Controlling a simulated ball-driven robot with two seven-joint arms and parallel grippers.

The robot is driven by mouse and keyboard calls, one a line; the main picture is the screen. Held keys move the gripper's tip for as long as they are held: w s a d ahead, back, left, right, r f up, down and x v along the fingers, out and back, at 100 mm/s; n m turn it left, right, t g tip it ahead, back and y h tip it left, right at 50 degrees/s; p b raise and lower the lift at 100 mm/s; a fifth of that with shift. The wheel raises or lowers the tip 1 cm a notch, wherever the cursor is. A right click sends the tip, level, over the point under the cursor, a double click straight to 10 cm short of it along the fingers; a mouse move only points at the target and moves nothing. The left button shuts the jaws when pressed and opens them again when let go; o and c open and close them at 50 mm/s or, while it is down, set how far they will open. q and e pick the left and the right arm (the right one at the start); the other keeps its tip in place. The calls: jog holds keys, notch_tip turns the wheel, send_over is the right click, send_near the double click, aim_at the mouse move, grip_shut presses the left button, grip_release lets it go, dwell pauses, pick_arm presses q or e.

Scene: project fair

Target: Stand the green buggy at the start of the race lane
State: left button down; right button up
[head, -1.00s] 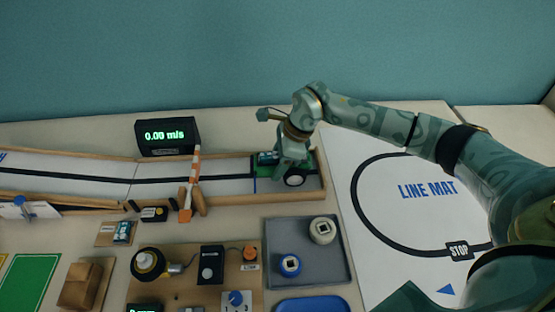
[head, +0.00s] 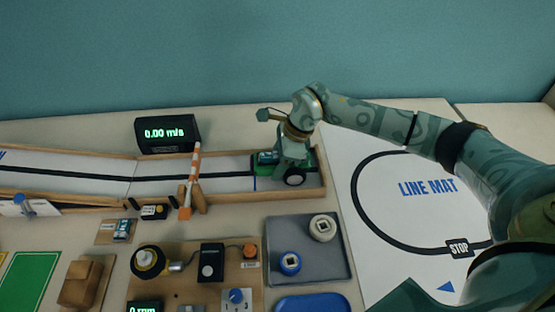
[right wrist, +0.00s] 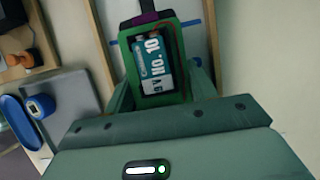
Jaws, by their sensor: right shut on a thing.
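The green buggy (head: 266,160) stands at the right end of the race lane (head: 225,169), near the blue start line. It carries a battery pack, and a dark wheel with a white hub shows. My right gripper (head: 292,164) reaches down over the buggy and is shut on it. My left gripper is not in view.
A wooden rim edges the lane. A grey tray (head: 306,252) with two wheels lies in front, and the line mat (head: 420,215) lies right.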

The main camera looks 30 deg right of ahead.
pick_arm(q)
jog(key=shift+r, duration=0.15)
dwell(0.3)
pick_arm(e)
jog(key=o, duration=0.9)
jog(key=shift+f, duration=0.1)
pick_arm(q)
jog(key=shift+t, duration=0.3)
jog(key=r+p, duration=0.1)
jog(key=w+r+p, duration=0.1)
jog(key=p, duration=0.1)
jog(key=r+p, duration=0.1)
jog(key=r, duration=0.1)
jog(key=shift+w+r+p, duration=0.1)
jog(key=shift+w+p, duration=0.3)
pick_arm(e)
jog(key=v, duration=1.6)
jog(key=shift+r, duration=0.25)
